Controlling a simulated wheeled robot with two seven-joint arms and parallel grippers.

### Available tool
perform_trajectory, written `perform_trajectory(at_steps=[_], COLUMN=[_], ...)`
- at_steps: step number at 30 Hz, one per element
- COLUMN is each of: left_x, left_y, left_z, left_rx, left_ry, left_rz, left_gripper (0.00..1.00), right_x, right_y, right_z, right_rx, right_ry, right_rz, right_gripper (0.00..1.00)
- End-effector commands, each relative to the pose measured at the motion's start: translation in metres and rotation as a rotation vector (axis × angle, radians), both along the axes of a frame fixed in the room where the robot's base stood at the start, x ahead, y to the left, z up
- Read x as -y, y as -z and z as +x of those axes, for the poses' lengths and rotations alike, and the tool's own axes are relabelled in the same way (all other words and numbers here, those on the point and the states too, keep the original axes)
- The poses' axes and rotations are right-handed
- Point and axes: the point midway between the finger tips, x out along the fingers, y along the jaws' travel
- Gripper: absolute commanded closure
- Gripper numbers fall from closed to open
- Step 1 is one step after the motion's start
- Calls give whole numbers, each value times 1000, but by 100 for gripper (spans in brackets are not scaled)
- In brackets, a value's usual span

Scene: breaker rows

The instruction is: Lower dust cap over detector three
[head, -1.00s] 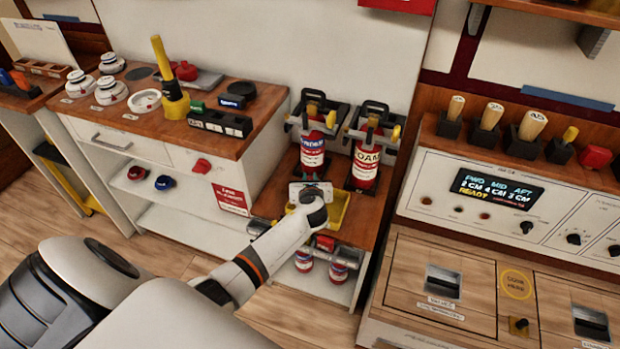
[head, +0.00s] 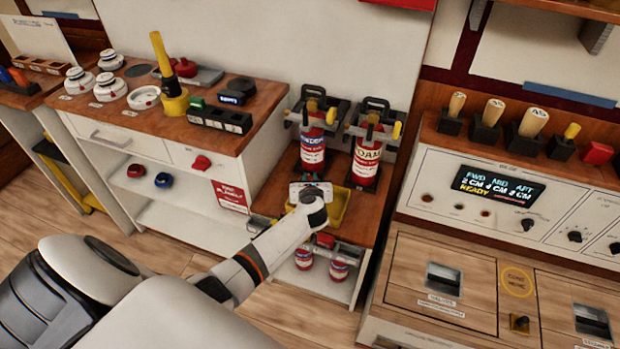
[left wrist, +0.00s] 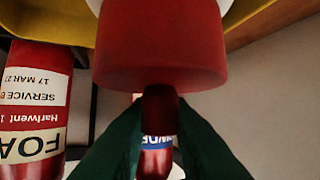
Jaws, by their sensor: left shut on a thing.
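In the left wrist view my left gripper (left wrist: 158,112) is shut on the narrow red knob of a wide red cap (left wrist: 160,45). A white rounded edge (left wrist: 226,6) shows just beyond the cap; I cannot tell if they touch. White detectors (head: 110,88) stand on the wooden bench at the left, but I cannot tell which is detector three. My right gripper is not in view.
A powder extinguisher (head: 313,150) and a foam extinguisher (head: 367,160) stand close behind the tray. The wooden bench (head: 232,140) is to its left and a control panel (head: 480,205) to its right. Open floor (head: 285,318) shows in front.

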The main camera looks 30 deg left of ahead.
Motion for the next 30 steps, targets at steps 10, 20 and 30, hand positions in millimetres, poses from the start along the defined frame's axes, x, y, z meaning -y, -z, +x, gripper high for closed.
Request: perform_trajectory(at_steps=[10, 20, 30], left_x=[0, 0, 0], left_y=[9, 15, 15], left_z=[0, 0, 0], left_rx=[0, 1, 0], left_ry=[1, 0, 0], left_rz=[1, 1, 0], left_gripper=[100, 73, 56], right_x=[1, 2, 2], right_y=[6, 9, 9], right_z=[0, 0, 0], right_rx=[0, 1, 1], right_ry=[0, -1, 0], right_rz=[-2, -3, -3], right_gripper=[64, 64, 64])
